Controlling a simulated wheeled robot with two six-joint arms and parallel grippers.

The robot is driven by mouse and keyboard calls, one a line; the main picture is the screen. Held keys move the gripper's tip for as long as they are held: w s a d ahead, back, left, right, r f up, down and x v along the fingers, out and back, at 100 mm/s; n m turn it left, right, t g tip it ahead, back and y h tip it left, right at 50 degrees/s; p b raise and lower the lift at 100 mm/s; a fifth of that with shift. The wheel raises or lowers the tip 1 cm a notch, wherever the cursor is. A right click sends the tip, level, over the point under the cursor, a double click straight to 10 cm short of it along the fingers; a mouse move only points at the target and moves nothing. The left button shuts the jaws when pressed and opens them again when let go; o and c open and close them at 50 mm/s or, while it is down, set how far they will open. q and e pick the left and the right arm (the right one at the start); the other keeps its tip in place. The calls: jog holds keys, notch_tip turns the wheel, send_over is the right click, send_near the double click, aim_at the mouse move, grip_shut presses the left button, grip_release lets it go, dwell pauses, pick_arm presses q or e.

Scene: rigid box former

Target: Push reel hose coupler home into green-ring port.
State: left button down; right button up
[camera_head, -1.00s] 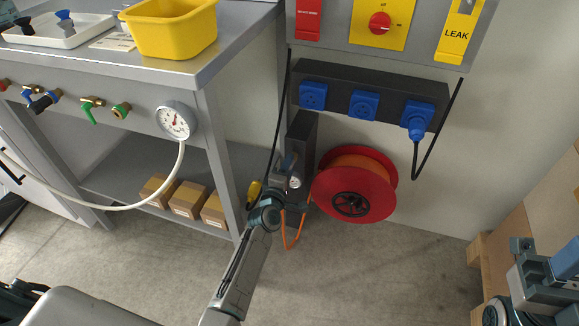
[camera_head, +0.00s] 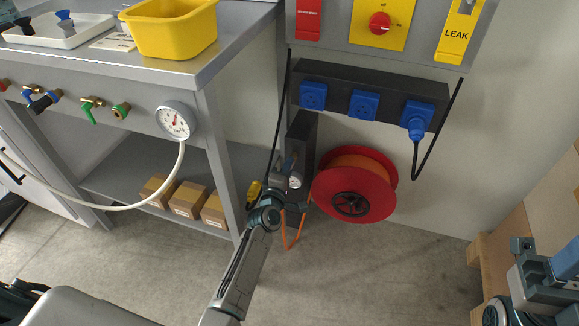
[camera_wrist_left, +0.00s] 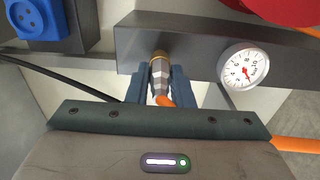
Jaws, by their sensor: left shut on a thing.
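My left gripper (camera_wrist_left: 160,88) is shut on the grey metal hose coupler (camera_wrist_left: 160,75), with the orange hose (camera_wrist_left: 164,101) coming out behind it. A brass ring (camera_wrist_left: 160,54) sits at the coupler's front, against or just before the dark post. I cannot tell whether the ring is part of the coupler or a port, nor how deep the coupler sits. In the head view the left gripper (camera_head: 289,168) is small, at the post beside the reel (camera_head: 340,200). A green-ringed brass port (camera_head: 121,111) shows on the bench panel at left.
A small gauge (camera_wrist_left: 243,66) sits on the dark post (camera_head: 303,130), close to the gripper. A larger gauge (camera_head: 174,121) with a white hose is on the bench front. Blue sockets (camera_head: 363,104) are above the reel. Boxes (camera_head: 188,200) lie on the lower shelf.

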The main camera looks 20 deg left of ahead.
pick_arm(q)
jog(key=shift+s, duration=0.1)
jog(key=shift+s+a, duration=0.1)
jog(key=shift+s, duration=2.85)
